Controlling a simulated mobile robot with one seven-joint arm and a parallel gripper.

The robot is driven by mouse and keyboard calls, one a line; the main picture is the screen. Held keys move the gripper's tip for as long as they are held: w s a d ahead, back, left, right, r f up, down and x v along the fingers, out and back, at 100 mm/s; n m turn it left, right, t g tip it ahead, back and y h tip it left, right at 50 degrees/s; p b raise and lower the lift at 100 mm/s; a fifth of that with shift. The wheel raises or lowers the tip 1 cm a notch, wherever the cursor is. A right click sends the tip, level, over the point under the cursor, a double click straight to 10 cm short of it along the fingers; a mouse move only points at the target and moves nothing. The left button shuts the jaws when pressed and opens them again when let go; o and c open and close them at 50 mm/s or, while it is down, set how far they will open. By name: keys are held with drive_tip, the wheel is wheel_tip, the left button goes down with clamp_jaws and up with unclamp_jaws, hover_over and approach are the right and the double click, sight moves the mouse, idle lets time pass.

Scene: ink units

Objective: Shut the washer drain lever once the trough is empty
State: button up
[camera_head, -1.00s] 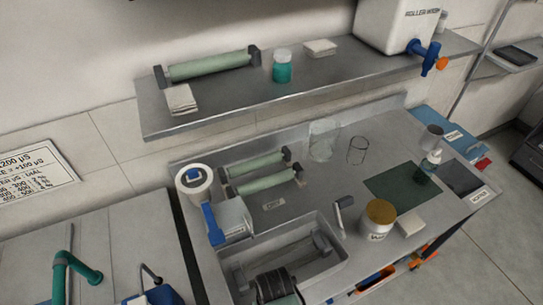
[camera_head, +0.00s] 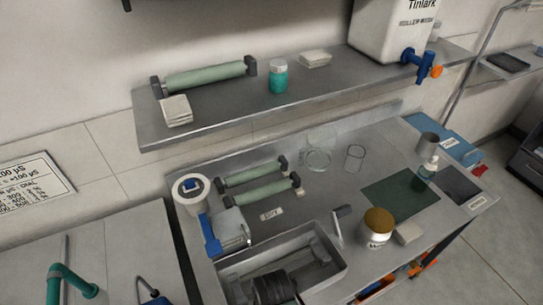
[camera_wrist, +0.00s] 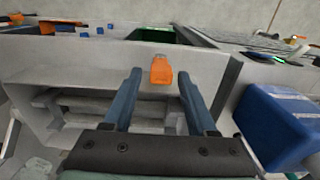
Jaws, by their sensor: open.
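The washer trough (camera_head: 333,277) is a grey open basin at the bottom of the head view. A dark ribbed cylinder sits over its near part and hides some of the inside. I see no clear liquid in the visible part, but cannot tell whether it is empty. In the wrist view, an orange handle (camera_wrist: 160,72), which looks like the drain lever, sticks out from a pale grey wall. My gripper (camera_wrist: 159,76) is open, its two blue fingers on either side of the handle's place in the picture. Contact is not visible. I cannot make out my gripper in the head view.
A blue box (camera_wrist: 280,125) stands close to the right of my fingers. The bench holds green rollers (camera_head: 262,192), a brown-lidded jar (camera_head: 377,228) and a dark green mat (camera_head: 400,193). Above, a shelf (camera_head: 230,120) carries a white tank (camera_head: 385,30) with a blue tap.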

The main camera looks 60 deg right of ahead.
wheel_tip(320, 180, up, 9)
drive_tip(key=shift+r+b, duration=0.1)
drive_tip(key=shift+b, duration=0.3)
idle(0.4)
